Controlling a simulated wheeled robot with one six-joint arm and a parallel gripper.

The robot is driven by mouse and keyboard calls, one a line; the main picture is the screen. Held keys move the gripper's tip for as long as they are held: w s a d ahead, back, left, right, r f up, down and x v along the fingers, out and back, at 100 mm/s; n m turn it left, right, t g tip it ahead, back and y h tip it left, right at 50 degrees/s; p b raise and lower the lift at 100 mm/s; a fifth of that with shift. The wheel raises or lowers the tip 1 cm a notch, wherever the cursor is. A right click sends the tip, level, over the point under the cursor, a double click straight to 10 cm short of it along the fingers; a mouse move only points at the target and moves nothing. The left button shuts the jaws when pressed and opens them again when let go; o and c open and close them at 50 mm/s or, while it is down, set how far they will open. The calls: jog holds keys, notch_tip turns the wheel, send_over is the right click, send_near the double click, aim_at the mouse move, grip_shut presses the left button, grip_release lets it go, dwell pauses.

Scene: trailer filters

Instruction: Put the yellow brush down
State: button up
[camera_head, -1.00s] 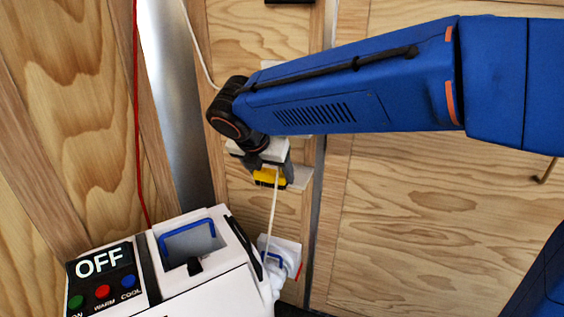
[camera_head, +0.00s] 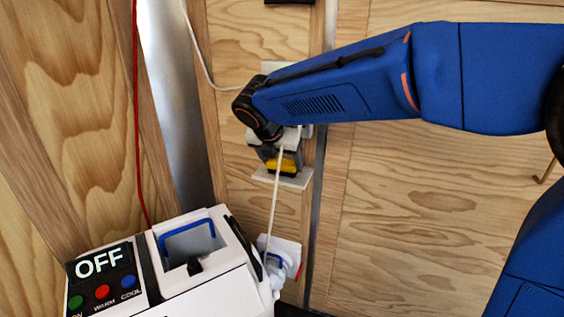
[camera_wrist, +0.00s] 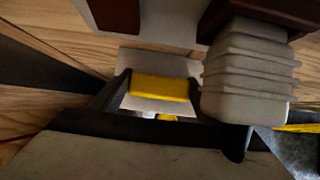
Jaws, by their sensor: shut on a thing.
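The yellow brush (camera_head: 289,166) is between the fingers of my gripper (camera_head: 280,160), which is shut on it. In the wrist view the brush (camera_wrist: 160,88) shows as a yellow block between the two dark fingers. A small white shelf (camera_head: 296,182) on the wooden wall lies just below and behind the brush. The shelf also shows behind the brush in the wrist view (camera_wrist: 150,58). I cannot tell whether the brush touches the shelf.
A white machine (camera_head: 205,285) with an OFF display and coloured buttons stands at the lower left. A white cord (camera_head: 273,205) hangs in front of the wall below my gripper. A red cord (camera_head: 138,110) runs down at the left. A white wall fitting (camera_head: 290,250) is below the shelf.

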jog(key=o, duration=1.2)
jog(key=shift+f, duration=0.1)
jog(key=shift+c, duration=0.2)
jog(key=v, duration=1.2)
jog(key=shift+s, duration=0.1)
